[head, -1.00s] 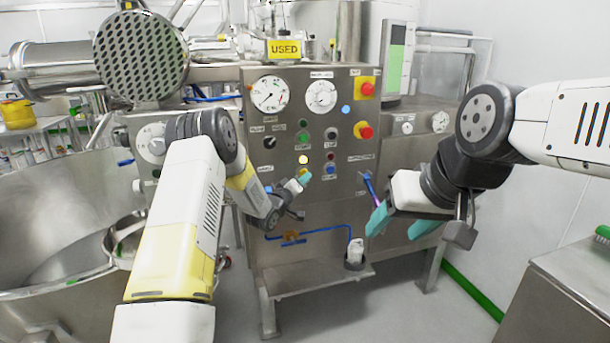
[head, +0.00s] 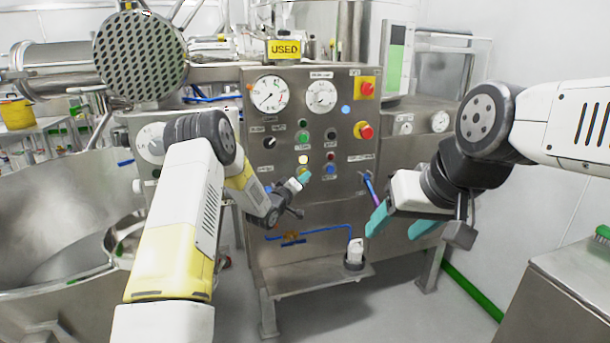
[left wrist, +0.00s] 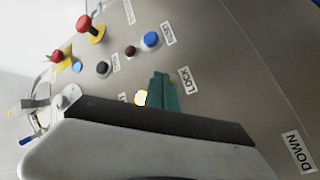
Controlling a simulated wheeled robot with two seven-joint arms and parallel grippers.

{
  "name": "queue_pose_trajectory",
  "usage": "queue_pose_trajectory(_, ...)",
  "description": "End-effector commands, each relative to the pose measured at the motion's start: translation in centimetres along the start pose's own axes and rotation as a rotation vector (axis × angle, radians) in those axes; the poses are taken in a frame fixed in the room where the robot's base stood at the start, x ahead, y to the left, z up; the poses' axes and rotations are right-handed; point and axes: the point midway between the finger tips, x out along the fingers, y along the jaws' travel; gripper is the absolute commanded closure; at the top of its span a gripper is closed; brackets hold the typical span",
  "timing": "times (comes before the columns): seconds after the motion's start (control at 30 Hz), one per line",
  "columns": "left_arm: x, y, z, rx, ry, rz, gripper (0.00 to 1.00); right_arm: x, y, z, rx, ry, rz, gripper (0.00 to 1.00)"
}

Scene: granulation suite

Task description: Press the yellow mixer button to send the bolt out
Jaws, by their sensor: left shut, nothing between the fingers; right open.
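The yellow mixer button (head: 303,170) is on the steel control panel, below a cream lit button (head: 303,158) and left of a blue one. My left gripper (head: 304,177) is shut and empty, its teal fingertips just in front of the yellow button and partly covering it. In the left wrist view the teal fingers (left wrist: 164,92) hide most of the yellow button; the cream button (left wrist: 141,97) shows beside them. I cannot tell whether the tips touch the button. My right gripper (head: 405,222) is open and empty, right of the panel. I cannot make out a bolt.
The blue button (head: 330,169) and a dark red one sit close by on the panel. Red emergency knobs (head: 364,131) stick out at the upper right. A steel bowl (head: 60,225) stands at left. A low shelf (head: 310,281) juts out under the panel.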

Motion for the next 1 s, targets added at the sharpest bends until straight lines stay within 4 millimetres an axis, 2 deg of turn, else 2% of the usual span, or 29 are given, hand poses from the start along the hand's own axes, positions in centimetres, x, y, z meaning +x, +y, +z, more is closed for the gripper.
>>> queue_pose_trajectory(1.0,0.4,-0.9,-1.4,0.011,0.011,-0.005,1.00,0.0,0.0,0.0,0.000,0.000,0.000,0.39)
